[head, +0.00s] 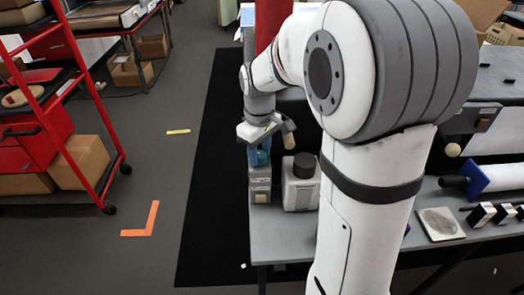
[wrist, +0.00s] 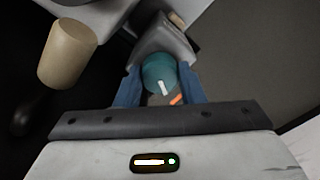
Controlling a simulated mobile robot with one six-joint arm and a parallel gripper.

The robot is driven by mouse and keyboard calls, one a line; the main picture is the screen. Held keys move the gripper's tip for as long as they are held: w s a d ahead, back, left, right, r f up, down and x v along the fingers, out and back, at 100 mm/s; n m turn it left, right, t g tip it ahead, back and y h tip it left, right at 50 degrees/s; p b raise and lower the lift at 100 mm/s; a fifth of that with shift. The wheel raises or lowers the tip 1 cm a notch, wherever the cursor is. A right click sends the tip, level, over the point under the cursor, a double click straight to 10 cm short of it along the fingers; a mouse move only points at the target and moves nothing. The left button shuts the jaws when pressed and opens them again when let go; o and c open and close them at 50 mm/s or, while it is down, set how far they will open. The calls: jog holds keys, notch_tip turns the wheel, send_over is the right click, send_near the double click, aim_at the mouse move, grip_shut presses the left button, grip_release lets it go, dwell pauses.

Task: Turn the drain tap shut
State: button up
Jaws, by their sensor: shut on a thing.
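The drain tap's round teal knob (wrist: 160,75) sits on a grey block (wrist: 160,35) and carries a white line. A short orange mark (wrist: 177,99) lies beside the white line, at a slant to it. My gripper (wrist: 165,90) has one blue finger on each side of the knob and is shut on it. In the head view, the knob (head: 259,157) shows as a small teal patch under my gripper (head: 258,143), at the left end of the grey bench. The finger contact is too small to see there.
A white container with a black cap (head: 301,182) stands just right of the tap. A beige cylindrical handle (wrist: 67,52) is close on the left in the wrist view. A blue-flanged part (head: 476,180) is farther right on the bench.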

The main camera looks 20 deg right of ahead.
aim_at(260, 154)
jog(key=o, duration=1)
jog(key=shift+r, duration=3.95)
